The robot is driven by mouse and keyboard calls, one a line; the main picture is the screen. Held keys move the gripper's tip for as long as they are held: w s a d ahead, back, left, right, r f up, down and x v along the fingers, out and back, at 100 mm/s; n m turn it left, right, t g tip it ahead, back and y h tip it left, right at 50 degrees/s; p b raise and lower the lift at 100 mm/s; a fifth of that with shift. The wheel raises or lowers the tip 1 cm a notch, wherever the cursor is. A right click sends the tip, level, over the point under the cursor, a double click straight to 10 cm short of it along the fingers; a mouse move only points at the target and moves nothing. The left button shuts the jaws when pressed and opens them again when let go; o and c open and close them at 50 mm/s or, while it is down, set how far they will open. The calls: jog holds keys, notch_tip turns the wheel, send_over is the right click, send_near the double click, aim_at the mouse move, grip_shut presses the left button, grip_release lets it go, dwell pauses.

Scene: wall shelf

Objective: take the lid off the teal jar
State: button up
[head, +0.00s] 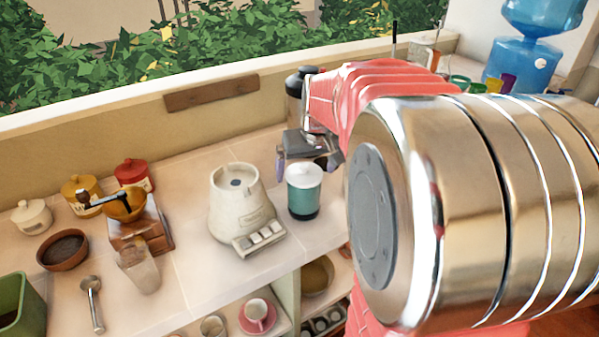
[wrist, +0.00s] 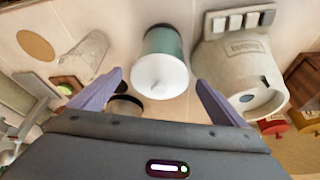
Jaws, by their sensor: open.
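The teal jar (head: 303,203) stands upright on the shelf top with its white lid (head: 304,174) on. In the wrist view the jar (wrist: 164,42) is seen from above at a slant, and the lid (wrist: 160,76) lies between the two purple fingertips in the picture. My gripper (head: 308,162) is open and empty. In the head view its fingers are just behind and above the lid. In the wrist view the gripper (wrist: 160,82) has a gap on both sides of the lid, and I see no contact.
A cream appliance base with buttons (head: 240,207) stands close left of the jar. A dark-capped canister (head: 294,95) is behind my gripper. A coffee grinder (head: 137,225), a glass (head: 138,268) and small pots stand further left. The shelf's front edge is near the jar.

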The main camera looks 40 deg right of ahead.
aim_at(307, 177)
jog(key=shift+c, duration=0.7)
jog(key=c, duration=1)
jog(key=shift+r, duration=0.1)
notch_tip(307, 177, up, 10)
jog(key=shift+f, duration=0.1)
